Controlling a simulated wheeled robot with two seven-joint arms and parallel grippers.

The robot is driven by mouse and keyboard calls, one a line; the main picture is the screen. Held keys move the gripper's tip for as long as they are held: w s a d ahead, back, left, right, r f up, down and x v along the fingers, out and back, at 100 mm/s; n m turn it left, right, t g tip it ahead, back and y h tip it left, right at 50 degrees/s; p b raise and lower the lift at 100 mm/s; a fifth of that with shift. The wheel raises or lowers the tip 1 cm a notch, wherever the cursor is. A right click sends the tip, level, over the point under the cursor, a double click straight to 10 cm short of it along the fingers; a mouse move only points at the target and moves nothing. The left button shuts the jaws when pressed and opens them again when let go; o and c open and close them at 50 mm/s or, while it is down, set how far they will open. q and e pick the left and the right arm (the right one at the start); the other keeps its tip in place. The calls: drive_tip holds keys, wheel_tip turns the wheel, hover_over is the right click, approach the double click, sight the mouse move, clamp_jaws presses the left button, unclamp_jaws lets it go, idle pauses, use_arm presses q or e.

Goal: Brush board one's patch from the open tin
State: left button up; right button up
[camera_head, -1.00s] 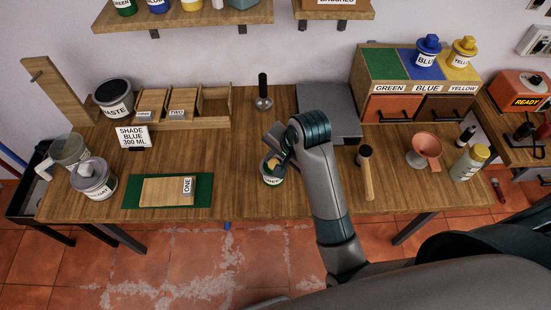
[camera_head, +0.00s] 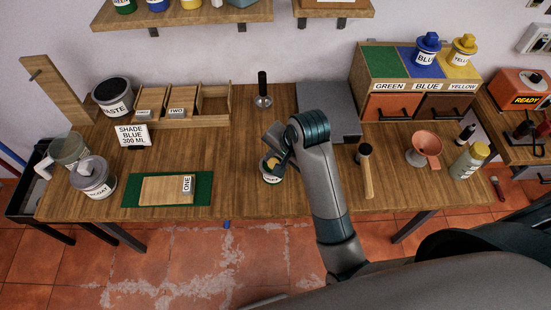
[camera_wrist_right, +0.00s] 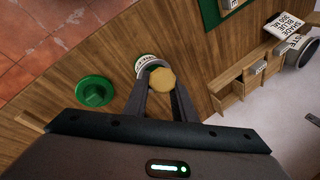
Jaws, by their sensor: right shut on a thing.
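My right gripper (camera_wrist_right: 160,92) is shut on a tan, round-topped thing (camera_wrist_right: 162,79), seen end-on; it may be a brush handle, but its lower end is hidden. Just past it is a small tin (camera_wrist_right: 142,62) with a white label. The tin (camera_head: 270,179) stands near the table's front edge in the head view, partly covered by my right gripper (camera_head: 273,158). I cannot tell whether the held thing is inside the tin. Board one (camera_head: 160,190), plain wood labelled ONE, lies on a green mat (camera_head: 205,188) to the left; no painted patch is discernible. My left gripper is not in view.
A green lid (camera_wrist_right: 95,91) lies on the table beside the tin. A wooden-handled tool (camera_head: 366,172) and an orange funnel (camera_head: 426,147) are to the right. Grey-lidded tub (camera_head: 94,178) stands left of the mat. Bare table lies between mat and tin.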

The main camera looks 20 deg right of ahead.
drive_tip(key=shift+s+f, duration=0.15)
drive_tip(key=shift+f, duration=0.3)
idle(1.9)
drive_tip(key=shift+w+r, duration=0.15)
drive_tip(key=shift+r, duration=1)
drive_tip(key=shift+w+r, duration=0.15)
drive_tip(key=shift+r, duration=0.95)
drive_tip(key=shift+s+d+r, duration=0.15)
drive_tip(key=shift+r, duration=2)
wheel_tip(320, 180, up, 5)
drive_tip(key=s+d+f+n+g+y+b, duration=0.1)
drive_tip(key=s+d+f+n+b, duration=0.1)
drive_tip(key=f+n+b, duration=0.3)
drive_tip(key=s+d+f+n+g+y+b, duration=0.1)
drive_tip(key=s+d+f+n+g+b, duration=0.1)
drive_tip(key=f+n+b, duration=0.4)
drive_tip(key=shift+s+d+f+y+b, duration=0.25)
drive_tip(key=shift+s+b, duration=0.6)
drive_tip(key=shift+b, duration=1.45)
